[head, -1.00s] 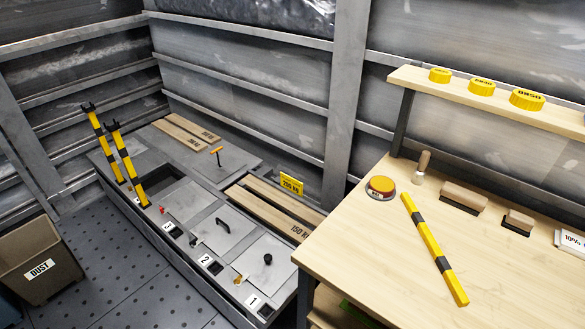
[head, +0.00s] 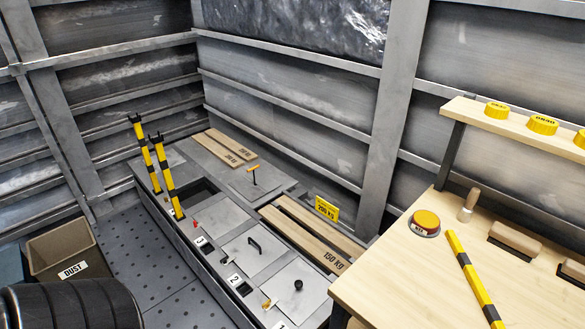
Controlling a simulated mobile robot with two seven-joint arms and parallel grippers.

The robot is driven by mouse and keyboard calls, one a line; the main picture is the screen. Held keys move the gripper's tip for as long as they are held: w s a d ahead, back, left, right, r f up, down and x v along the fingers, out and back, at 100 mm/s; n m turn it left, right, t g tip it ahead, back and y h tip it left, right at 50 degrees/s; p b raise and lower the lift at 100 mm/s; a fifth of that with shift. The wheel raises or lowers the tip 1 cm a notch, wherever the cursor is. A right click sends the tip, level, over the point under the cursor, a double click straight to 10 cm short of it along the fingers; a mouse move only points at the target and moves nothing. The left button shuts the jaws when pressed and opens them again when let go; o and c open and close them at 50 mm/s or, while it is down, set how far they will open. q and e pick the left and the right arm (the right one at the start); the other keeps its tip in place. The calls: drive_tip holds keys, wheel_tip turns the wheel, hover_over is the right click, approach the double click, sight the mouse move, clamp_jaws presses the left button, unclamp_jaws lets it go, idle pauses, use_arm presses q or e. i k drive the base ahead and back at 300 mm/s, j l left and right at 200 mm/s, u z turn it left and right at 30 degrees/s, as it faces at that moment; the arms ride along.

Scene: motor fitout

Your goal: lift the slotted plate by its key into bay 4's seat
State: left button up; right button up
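No number for this opening is readable; the nearest readable label is 3 (head: 200,241), with labels 2 and 1 nearer. Neither of my grippers is in view.
Covers with a black handle (head: 254,243) and a black knob (head: 298,285) close the nearer bays. Planks (head: 305,235) and a yellow sign (head: 327,209) lie behind them. A workbench (head: 390,285) stands right; a dust bin (head: 62,251) stands left, beside open floor.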

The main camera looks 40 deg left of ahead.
sight(258, 166)
drive_tip(key=j+z, duration=0.3)
drive_tip(key=j, duration=0.15)
drive_tip(key=k+j+z, duration=0.1)
drive_tip(key=j+z, duration=0.2)
drive_tip(key=k+j+z, duration=0.1)
drive_tip(key=j, duration=0.25)
drive_tip(key=j+z, duration=0.1)
drive_tip(key=j, duration=0.2)
drive_tip(key=k+j+z, duration=0.1)
drive_tip(key=j, duration=0.2)
drive_tip(key=k+j, duration=0.15)
drive_tip(key=j, duration=0.2)
drive_tip(key=k+j+z, duration=0.1)
drive_tip(key=j, duration=0.25)
drive_tip(key=k+j, duration=0.2)
drive_tip(key=j, duration=0.15)
drive_tip(key=k+j, duration=0.15)
drive_tip(key=j, duration=0.2)
drive_tip(key=k+j+z, duration=0.1)
drive_tip(key=j, duration=0.25)
